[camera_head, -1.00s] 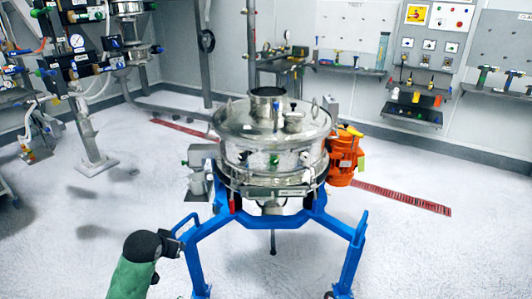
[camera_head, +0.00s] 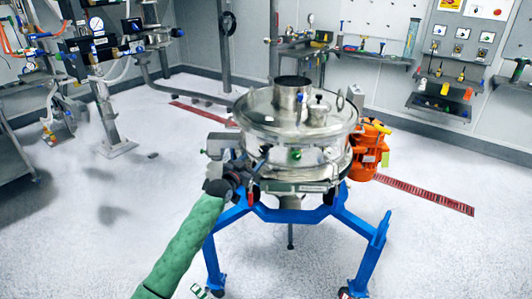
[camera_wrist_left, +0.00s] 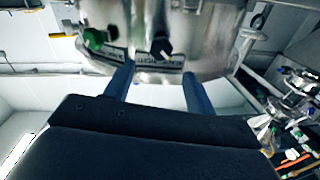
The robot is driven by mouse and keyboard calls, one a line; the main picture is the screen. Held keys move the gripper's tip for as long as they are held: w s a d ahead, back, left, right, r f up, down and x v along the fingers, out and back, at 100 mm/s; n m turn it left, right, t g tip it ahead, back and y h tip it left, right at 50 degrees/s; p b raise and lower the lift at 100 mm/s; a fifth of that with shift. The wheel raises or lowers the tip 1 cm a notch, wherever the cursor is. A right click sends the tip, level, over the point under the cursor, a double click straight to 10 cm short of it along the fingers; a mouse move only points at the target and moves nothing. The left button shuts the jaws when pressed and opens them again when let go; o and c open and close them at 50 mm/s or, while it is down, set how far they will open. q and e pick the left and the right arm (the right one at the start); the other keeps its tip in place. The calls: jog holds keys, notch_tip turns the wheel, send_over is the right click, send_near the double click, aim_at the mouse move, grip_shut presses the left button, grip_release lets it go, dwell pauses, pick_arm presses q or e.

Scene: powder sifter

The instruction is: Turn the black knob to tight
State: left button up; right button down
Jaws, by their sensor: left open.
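The silver powder sifter (camera_head: 300,115) stands on a blue frame. The black knob (camera_wrist_left: 162,48) shows on the sifter's side in the left wrist view, above a curved printed label (camera_wrist_left: 155,63) that I cannot fully read. My left gripper (camera_head: 260,165) is at the sifter's front left side in the head view and hides the knob there. In the left wrist view its two blue fingers (camera_wrist_left: 158,73) are apart, with the knob just beyond them, between their tips. No contact with the knob is visible. My right gripper is not in view.
A green knob (camera_head: 295,154) sits on the sifter beside the black one. An orange motor (camera_head: 368,150) hangs on the sifter's right. The blue frame (camera_head: 290,215) spreads its legs below. White floor is open around it; a pipe stand (camera_head: 105,115) is at left.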

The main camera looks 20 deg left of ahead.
aim_at(262, 151)
pick_arm(q)
jog(key=p+x, duration=0.2)
jog(key=x, duration=0.4)
jog(key=shift+w+a, duration=0.1)
jog(key=shift+w+f+p, duration=0.15)
jog(key=shift+w+p, duration=0.15)
jog(key=shift+w, duration=0.55)
jog(key=shift+d, duration=0.2)
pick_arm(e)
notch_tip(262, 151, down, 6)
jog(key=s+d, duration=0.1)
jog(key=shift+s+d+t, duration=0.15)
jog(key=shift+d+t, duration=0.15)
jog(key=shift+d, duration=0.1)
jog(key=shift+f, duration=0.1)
pick_arm(q)
jog(key=c, duration=1)
jog(key=shift+o, duration=0.2)
